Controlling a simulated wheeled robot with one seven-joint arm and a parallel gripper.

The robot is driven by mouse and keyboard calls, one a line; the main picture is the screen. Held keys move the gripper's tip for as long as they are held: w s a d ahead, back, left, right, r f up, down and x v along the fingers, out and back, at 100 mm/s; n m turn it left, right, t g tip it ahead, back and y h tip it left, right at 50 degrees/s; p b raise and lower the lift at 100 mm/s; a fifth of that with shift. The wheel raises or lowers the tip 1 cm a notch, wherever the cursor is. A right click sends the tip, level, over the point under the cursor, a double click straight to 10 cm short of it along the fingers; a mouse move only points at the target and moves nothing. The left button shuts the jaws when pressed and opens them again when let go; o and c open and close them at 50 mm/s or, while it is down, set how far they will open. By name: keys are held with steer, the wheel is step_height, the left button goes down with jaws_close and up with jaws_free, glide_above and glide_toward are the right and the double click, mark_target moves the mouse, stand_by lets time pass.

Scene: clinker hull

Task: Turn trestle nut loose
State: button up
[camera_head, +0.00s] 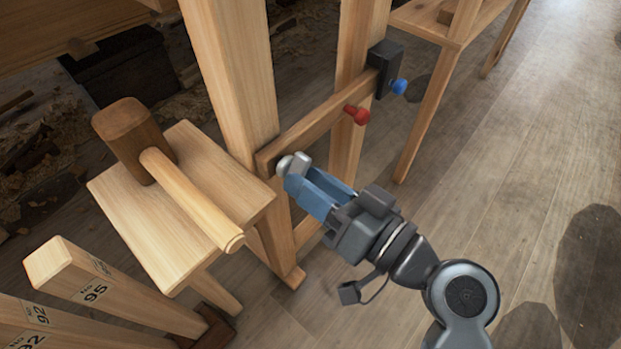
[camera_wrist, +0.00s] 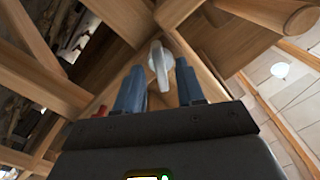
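The trestle nut (camera_head: 293,165) is a pale silver-grey piece on the left end of a wooden crossbar (camera_head: 318,122) between two trestle legs. My gripper (camera_head: 309,182) has blue fingers and sits right at the nut, coming from the lower right. In the wrist view, the nut (camera_wrist: 159,62) shows as a long pale wing between the two fingertips of my gripper (camera_wrist: 160,75). The fingers are apart, with narrow gaps to the nut on both sides. I cannot tell whether either finger touches it.
A red knob (camera_head: 357,115) and a blue knob (camera_head: 399,87) by a black block (camera_head: 386,60) sit farther right along the crossbar. A wooden mallet (camera_head: 185,190) lies on a stool (camera_head: 125,205) to the left. Numbered timbers (camera_head: 110,290) stand lower left.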

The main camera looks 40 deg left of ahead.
steer(key=d+p, duration=0.1)
steer(key=d, duration=0.6)
steer(key=shift+s, duration=0.3)
steer(key=s+d+f+m+t+h, duration=0.3)
steer(key=d+f+m+t+h, duration=0.4)
steer(key=d+f, duration=0.5)
steer(key=s+d+m+t+h, duration=0.2)
steer(key=s+d+h, duration=0.25)
steer(key=d, duration=0.35)
steer(key=s+d+m+t+h, duration=0.1)
steer(key=s+d+t+h, duration=0.15)
steer(key=s+d, duration=0.35)
steer(key=s+d+r+t+h, duration=0.2)
steer(key=s+d+r+h, duration=0.25)
steer(key=s+r, duration=0.55)
step_height(320, 180, up, 30)
steer(key=w+p, duration=0.1)
steer(key=p, duration=2.8)
steer(key=shift+w+d, duration=0.15)
steer(key=shift+w, duration=0.25)
